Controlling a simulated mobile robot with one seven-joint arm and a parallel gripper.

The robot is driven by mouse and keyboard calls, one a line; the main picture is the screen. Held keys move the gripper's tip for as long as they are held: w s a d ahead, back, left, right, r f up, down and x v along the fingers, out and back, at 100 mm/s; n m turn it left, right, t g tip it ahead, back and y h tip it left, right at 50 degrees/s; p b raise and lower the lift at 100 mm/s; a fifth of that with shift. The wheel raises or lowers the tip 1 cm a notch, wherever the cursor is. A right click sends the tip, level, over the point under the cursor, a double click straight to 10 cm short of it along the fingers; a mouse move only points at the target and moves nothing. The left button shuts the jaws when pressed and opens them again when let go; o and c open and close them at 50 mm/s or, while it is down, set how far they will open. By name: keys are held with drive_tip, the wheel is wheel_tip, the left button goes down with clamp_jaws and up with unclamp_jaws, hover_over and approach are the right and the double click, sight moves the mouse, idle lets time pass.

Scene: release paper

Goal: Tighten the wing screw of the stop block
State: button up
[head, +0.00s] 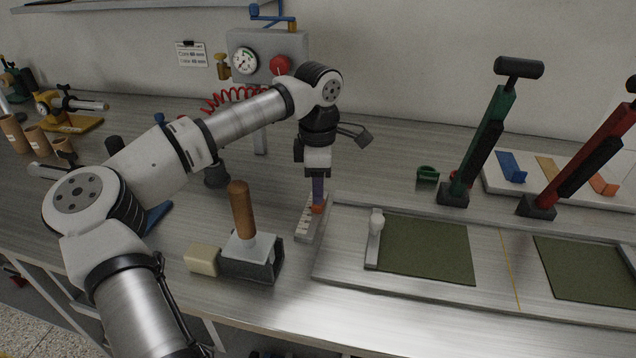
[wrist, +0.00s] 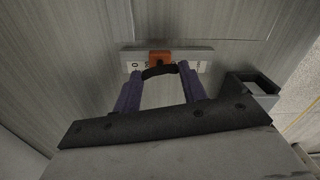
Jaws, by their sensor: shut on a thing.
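The stop block (head: 317,209) is a small orange piece on a pale scale rail (head: 305,222) with dark marks. It also shows in the wrist view (wrist: 159,56), near the middle of the rail (wrist: 203,54). A dark curved piece, which looks like the wing screw (wrist: 160,71), lies just in front of the orange block. My gripper (head: 318,198) points down over the block. In the wrist view its two purple fingers stand apart, with their tips at the two ends of the dark piece. The fingers hide the screw in the head view.
A wooden-handled tool (head: 241,212) on a dark block stands left of the rail, with a cream block (head: 202,260) beside it. A metal plate with green pads (head: 425,248) lies to the right. A gauge box (head: 268,55) stands behind. Green (head: 487,135) and red-handled tools stand right.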

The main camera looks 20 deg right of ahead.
drive_tip(key=m, duration=0.4)
drive_tip(key=shift+m, duration=0.4)
drive_tip(key=m, duration=0.3)
drive_tip(key=shift+m, duration=0.3)
drive_tip(key=m, duration=0.4)
drive_tip(key=shift+p, duration=0.3)
drive_tip(key=shift+m, duration=1.9)
drive_tip(key=o, duration=1)
wheel_tip(320, 180, up, 14)
drive_tip(key=shift+f+b, duration=0.1)
drive_tip(key=shift+b, duration=0.3)
